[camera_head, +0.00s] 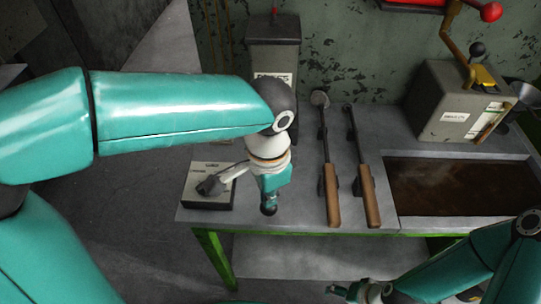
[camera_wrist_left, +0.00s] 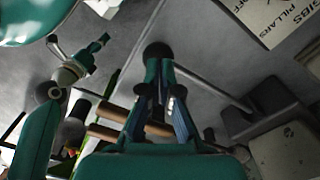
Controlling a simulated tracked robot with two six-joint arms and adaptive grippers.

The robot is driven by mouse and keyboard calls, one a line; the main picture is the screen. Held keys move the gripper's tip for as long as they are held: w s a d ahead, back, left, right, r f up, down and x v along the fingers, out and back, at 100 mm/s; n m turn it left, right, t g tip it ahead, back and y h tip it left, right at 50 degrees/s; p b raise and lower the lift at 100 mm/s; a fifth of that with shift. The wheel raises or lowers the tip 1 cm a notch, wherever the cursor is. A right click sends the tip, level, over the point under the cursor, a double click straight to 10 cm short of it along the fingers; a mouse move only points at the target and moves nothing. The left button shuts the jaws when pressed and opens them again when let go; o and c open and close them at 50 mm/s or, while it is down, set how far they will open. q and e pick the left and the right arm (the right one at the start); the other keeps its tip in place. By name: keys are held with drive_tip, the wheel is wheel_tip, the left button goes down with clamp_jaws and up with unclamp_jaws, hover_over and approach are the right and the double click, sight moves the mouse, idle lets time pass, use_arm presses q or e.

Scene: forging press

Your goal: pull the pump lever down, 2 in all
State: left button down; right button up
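The pump lever's dark round knob (camera_head: 268,209) shows at the tips of my left gripper (camera_head: 270,196) in the head view. In the left wrist view the knob (camera_wrist_left: 158,50) sits at the ends of the two converging fingers, which close on it. The lever's thin rod (camera_wrist_left: 212,87) runs from the knob to a dark hub (camera_wrist_left: 272,98). The pale labelled pump base (camera_head: 222,202) stands left of the gripper; its lettering (camera_wrist_left: 285,20) reads GIBS and PILLARS. My right gripper (camera_head: 350,291) hangs low in front of the bench; its finger gap is unclear.
Two wooden-handled tools (camera_head: 331,195) (camera_head: 368,195) lie right of the left gripper. A dark-filled tray (camera_head: 455,185) and a grey control box (camera_head: 450,100) with levers stand farther right. A grey canister (camera_head: 272,50) stands behind. The bench has a green front edge (camera_head: 300,233).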

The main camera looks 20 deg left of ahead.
use_arm(q)
wheel_tip(320, 180, up, 11)
drive_tip(key=w+p, duration=0.2)
drive_tip(key=p, duration=0.8)
drive_tip(key=shift+a, duration=0.25)
drive_tip(key=shift+f, duration=0.15)
drive_tip(key=shift+s+d+f+b, duration=0.1)
drive_tip(key=shift+s+f+b, duration=0.2)
drive_tip(key=shift+f+b, duration=0.95)
drive_tip(key=shift+s+d+f+b, duration=0.1)
drive_tip(key=shift+s+f+b, duration=0.15)
drive_tip(key=shift+f+b, duration=0.95)
drive_tip(key=shift+s+d+f+b, duration=0.1)
drive_tip(key=shift+s+f+b, duration=0.2)
drive_tip(key=shift+f+b, duration=0.95)
drive_tip(key=shift+f+p, duration=0.25)
drive_tip(key=shift+p, duration=0.1)
drive_tip(key=shift+f, duration=0.1)
